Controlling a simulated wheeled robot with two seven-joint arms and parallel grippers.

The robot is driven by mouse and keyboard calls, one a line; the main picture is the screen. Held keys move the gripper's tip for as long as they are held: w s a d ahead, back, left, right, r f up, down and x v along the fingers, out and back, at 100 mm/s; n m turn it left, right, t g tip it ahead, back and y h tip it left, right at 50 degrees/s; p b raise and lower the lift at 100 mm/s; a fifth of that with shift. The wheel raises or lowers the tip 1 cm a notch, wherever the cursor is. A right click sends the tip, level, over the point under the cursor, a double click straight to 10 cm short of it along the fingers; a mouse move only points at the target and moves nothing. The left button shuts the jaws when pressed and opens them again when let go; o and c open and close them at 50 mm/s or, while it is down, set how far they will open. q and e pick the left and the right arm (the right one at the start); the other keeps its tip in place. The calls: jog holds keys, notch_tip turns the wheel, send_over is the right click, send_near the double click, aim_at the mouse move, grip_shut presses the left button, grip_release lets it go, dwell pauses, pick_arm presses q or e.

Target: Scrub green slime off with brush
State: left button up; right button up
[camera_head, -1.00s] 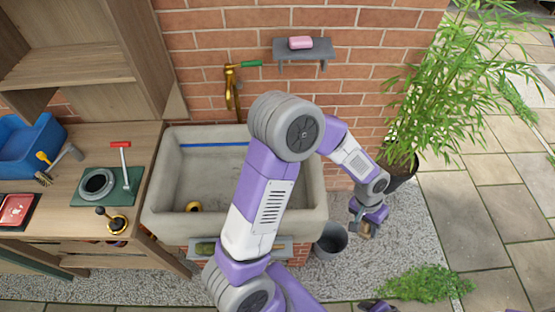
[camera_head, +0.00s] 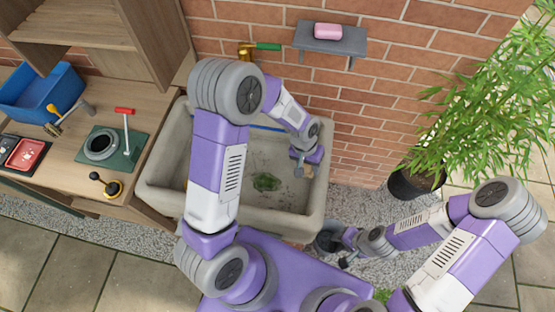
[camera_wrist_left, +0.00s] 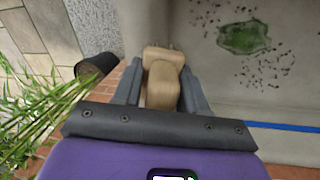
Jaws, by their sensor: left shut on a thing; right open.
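A green slime patch (camera_head: 267,181) lies on the floor of the grey stone sink (camera_head: 160,178), with dark specks scattered around it. The slime also shows in the left wrist view (camera_wrist_left: 244,37). My left gripper (camera_head: 303,168) is over the right part of the sink, to the right of the slime and apart from it. It is shut on a wooden brush (camera_wrist_left: 163,85); the bristles are not clearly seen. My right gripper (camera_head: 345,252) is open and empty, low beside the dark bucket (camera_head: 326,240).
A wall shelf (camera_head: 318,40) holds a pink soap bar (camera_head: 328,31). A brass tap (camera_head: 246,52) with a green handle is above the sink. The wooden workbench (camera_head: 75,160) with tools stands at left. A potted bamboo (camera_head: 415,182) stands at right.

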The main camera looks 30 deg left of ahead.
pick_arm(q)
jog(key=a+f+y+b, duration=0.2)
jog(key=a+f+b, duration=0.1)
jog(key=a+f, duration=0.7)
notch_tip(320, 180, down, 3)
jog(key=shift+w+f, duration=0.1)
jog(key=shift+w, duration=0.2)
jog(key=shift+a, duration=0.1)
